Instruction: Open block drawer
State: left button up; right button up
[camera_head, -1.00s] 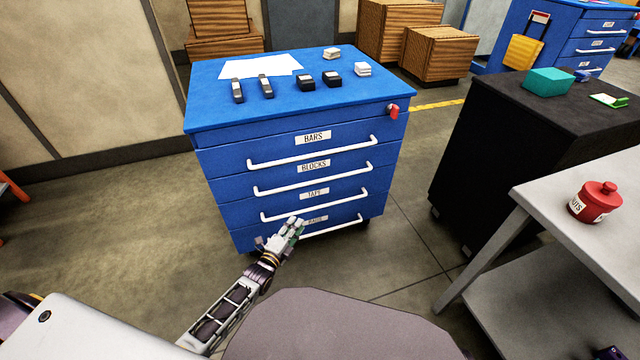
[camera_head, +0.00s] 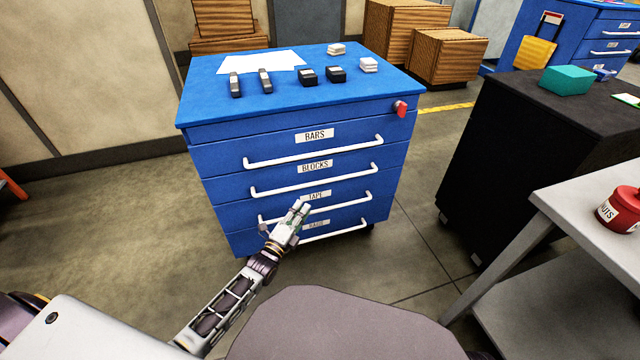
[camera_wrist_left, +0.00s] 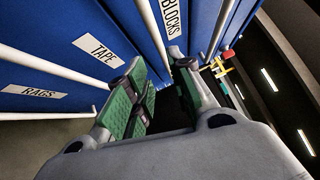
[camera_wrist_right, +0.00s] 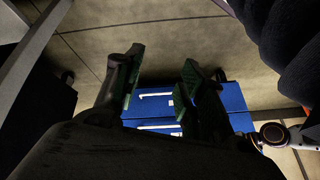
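The blue drawer cabinet (camera_head: 225,163) stands ahead with its drawers shut. The BLOCKS drawer (camera_head: 355,160) is second from the top, with a white bar handle (camera_head: 315,181). My left gripper (camera_head: 300,206) is in front of the TAPE drawer, below the BLOCKS handle in the picture. In the left wrist view, its green-padded fingers (camera_wrist_left: 160,98) are apart and hold nothing. The BLOCKS label (camera_wrist_left: 174,18) and BLOCKS handle (camera_wrist_left: 152,28) show beyond the fingertips. Contact with the handle cannot be told. My right gripper (camera_wrist_right: 160,80) is open and empty, with the cabinet far beyond it.
Bars, small blocks and white paper (camera_head: 262,62) lie on the cabinet top. A red lock or key piece (camera_head: 401,108) sits at its upper right corner. A black cabinet (camera_head: 500,150) and a grey table (camera_head: 590,215) with a red jar (camera_head: 622,210) stand to the right.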

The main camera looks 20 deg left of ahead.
pick_arm(q)
jog(key=shift+w, duration=0.15)
pick_arm(e)
jog(key=shift+f, duration=0.1)
pick_arm(q)
jog(key=b, duration=0.2)
send_near(320, 183)
jog(key=shift+w, duration=0.8)
jog(key=b+x, duration=0.2)
jog(key=x, duration=0.6)
jog(key=shift+f+b, duration=0.15)
jog(key=shift+b, duration=0.2)
jog(key=shift+w, duration=0.4)
pick_arm(e)
notch_tip(320, 183, down, 9)
jog(key=a+t+y, duration=0.1)
jog(key=shift+a+m+t, duration=0.35)
jog(key=shift+m+t, duration=0.05)
jog(key=shift+w, duration=0.1)
pick_arm(q)
jog(key=shift+c, duration=0.4)
pick_arm(e)
jog(key=shift+w, duration=0.1)
pick_arm(q)
grip_shut()
pick_arm(e)
jog(key=shift+w+r, duration=0.25)
jog(key=shift+r, duration=0.05)
jog(key=shift+a, duration=0.1)
